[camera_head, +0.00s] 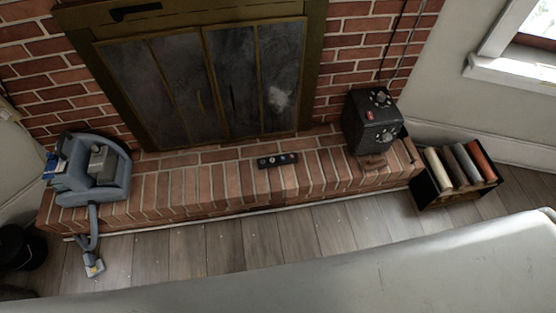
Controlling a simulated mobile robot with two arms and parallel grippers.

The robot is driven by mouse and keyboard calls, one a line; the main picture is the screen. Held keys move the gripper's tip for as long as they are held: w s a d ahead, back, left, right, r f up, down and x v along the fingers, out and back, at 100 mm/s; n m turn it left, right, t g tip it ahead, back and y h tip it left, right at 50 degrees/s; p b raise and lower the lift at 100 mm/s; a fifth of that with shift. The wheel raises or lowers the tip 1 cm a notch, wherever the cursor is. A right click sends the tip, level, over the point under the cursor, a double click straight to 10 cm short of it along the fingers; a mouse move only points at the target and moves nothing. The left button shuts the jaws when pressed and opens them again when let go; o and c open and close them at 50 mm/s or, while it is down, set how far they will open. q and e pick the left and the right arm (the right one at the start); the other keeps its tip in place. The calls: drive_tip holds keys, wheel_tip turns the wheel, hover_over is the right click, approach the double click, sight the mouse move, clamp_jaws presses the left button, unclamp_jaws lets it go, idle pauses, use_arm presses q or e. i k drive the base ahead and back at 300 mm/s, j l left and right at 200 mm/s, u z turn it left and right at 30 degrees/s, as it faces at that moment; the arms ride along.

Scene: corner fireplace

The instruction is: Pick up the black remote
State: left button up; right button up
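The black remote (277,160) lies flat on the brick hearth (205,185), in front of the fireplace doors and near the middle of the hearth. It is small and dark, with a few lighter spots on top. Nothing touches it or covers it. Neither of my grippers shows in the head view.
A blue-grey machine with a hose (118,172) stands on the hearth's left end. A black box with knobs (372,122) stands on the right end. A dark crate of rolls (427,192) is on the floor at right. A pale surface (330,285) fills the foreground.

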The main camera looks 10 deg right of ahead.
sight(277, 162)
drive_tip(key=i+j+z, duration=0.25)
drive_tip(key=i+j, duration=0.2)
drive_tip(key=j, duration=0.2)
drive_tip(key=i+j+z, duration=0.15)
drive_tip(key=j, duration=0.25)
drive_tip(key=i+j+z, duration=0.1)
drive_tip(key=i+j, duration=0.15)
drive_tip(key=i+j+z, duration=0.15)
drive_tip(key=j, duration=0.4)
